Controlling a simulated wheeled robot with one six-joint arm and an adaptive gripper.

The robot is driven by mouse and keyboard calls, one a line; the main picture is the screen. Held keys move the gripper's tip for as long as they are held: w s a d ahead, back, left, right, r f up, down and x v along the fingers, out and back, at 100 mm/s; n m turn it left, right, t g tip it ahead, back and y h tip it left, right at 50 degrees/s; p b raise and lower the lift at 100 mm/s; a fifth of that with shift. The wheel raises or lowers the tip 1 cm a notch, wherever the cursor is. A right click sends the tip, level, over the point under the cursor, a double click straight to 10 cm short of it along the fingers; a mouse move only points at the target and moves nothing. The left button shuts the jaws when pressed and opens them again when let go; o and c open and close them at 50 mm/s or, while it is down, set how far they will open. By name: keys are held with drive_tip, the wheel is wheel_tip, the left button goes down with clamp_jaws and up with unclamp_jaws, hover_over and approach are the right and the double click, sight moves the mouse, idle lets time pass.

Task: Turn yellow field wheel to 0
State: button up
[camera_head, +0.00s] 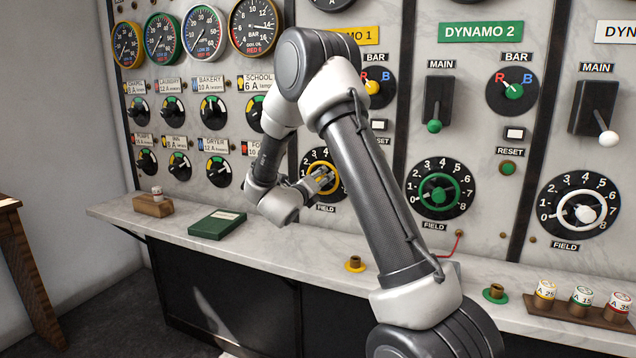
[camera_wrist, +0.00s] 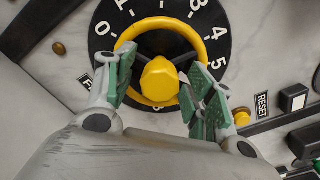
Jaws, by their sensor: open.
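The yellow field wheel (camera_head: 336,187) is on the black numbered dial under the DYNAMO 1 sign, partly hidden by my gripper in the head view. In the wrist view the yellow ring (camera_wrist: 160,22) and its yellow hub (camera_wrist: 160,80) show clearly. The 0 mark (camera_wrist: 100,85) is at the dial's left; 3, 4 and 5 run down the right. My gripper (camera_wrist: 160,76) is open, with one green-padded finger on each side of the hub, overlapping the ring in view. Contact cannot be told. I cannot tell which number the wheel points to.
The green field wheel (camera_head: 439,206) and white field wheel (camera_head: 557,212) are to the right. A RESET button (camera_wrist: 293,98) is right of the dial. The marble shelf (camera_head: 290,250) below carries a green book (camera_head: 217,224) and a fuse tray (camera_head: 565,312).

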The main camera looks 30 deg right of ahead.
drive_tip(key=shift+c, duration=0.4)
drive_tip(key=c, duration=0.9)
